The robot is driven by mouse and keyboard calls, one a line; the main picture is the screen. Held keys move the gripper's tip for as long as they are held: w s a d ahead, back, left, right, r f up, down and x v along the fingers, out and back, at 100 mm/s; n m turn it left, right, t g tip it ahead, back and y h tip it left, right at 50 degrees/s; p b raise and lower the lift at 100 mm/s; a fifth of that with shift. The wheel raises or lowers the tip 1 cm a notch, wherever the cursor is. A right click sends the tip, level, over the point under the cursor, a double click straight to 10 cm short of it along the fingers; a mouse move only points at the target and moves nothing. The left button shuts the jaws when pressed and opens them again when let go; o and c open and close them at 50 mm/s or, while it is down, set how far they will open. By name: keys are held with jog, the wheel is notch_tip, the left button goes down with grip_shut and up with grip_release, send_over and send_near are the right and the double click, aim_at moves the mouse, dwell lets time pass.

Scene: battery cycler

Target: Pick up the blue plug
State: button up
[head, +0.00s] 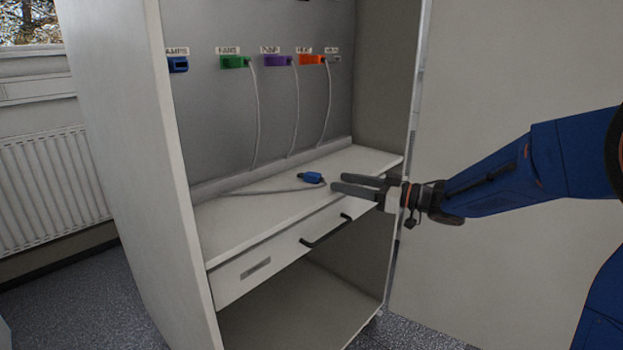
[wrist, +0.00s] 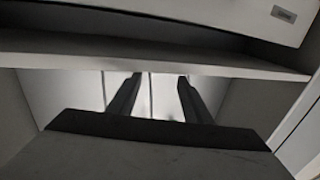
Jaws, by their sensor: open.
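The blue plug (head: 312,178) lies on the white shelf (head: 240,221) of the cabinet in the head view, with its grey cable running left along the shelf. My gripper (head: 332,183) reaches in from the right. Its two dark fingers are apart and empty, and their tips appear close to the right of the plug; the exact gap is hard to judge. In the wrist view my gripper (wrist: 157,84) shows two spread fingers with nothing between them. I cannot make out the blue plug in the wrist view.
Above the shelf, a grey panel has a blue socket (head: 178,65) and green (head: 234,62), purple (head: 278,61) and orange (head: 311,60) plugs with hanging cables. A drawer with a black handle (head: 326,230) is below the shelf. Cabinet side walls flank the opening.

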aim_at(320, 178)
jog(key=shift+x, duration=3.8)
jog(key=shift+s, duration=0.1)
jog(key=c, duration=1.1)
